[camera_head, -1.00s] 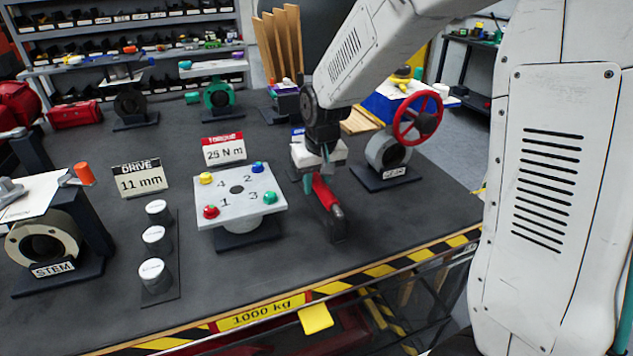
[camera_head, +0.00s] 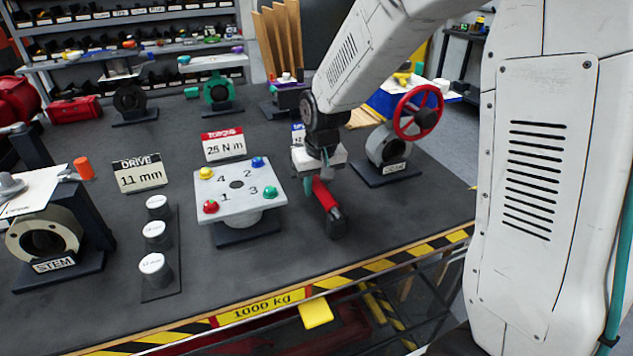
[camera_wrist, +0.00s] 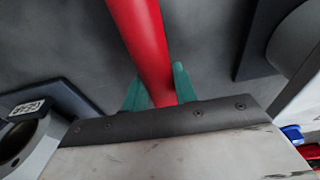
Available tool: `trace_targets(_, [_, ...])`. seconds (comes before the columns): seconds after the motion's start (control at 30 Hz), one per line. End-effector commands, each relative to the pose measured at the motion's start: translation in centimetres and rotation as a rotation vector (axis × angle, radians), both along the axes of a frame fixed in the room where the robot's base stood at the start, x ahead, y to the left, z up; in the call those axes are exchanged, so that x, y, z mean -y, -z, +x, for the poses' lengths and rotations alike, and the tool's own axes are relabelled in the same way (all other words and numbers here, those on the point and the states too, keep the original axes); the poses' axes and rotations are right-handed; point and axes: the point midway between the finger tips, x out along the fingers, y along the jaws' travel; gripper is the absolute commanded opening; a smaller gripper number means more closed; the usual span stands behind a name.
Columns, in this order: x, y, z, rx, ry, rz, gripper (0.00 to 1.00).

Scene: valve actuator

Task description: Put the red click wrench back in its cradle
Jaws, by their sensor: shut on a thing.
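The red click wrench (camera_head: 326,196) is in my gripper (camera_head: 318,182), just right of the numbered plate in the head view. Its red handle slants down towards the front, and a dark part shows at its lower end. In the wrist view the red handle (camera_wrist: 143,45) runs up from between the green fingers of my gripper (camera_wrist: 158,92), which are shut on it. A dark block (camera_head: 338,226) lies at the wrench's lower end; I cannot tell whether it is the cradle or part of the wrench. The far end of the wrench is hidden behind my gripper.
The grey plate (camera_head: 237,205) with coloured bolts numbered 1 to 4 stands close on the left. A valve with a red handwheel (camera_head: 418,112) stands on the right. Three white-topped sockets (camera_head: 155,235) stand further left. The striped bench edge (camera_head: 380,270) is in front.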

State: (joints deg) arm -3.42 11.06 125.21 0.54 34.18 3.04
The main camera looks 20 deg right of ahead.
Motion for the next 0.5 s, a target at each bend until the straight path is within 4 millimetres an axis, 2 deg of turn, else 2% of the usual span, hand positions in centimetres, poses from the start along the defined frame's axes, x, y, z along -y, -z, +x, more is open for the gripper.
trace_targets(0.03, [0.0, 0.07, 0.04, 0.002, 0.0, 0.0, 0.0])
trace_targets(0.07, [0.0, 0.08, 0.05, 0.002, 0.0, 0.0, 0.3])
trace_targets(0.13, [0.0, 0.05, 0.05, 0.002, 0.0, 0.0, 0.5])
trace_targets(0.17, [0.0, 0.06, 0.05, 0.002, 0.0, 0.0, 0.53])
trace_targets(0.5, [0.01, -0.39, -0.08, 0.0, 0.0, 0.0, 0.53])
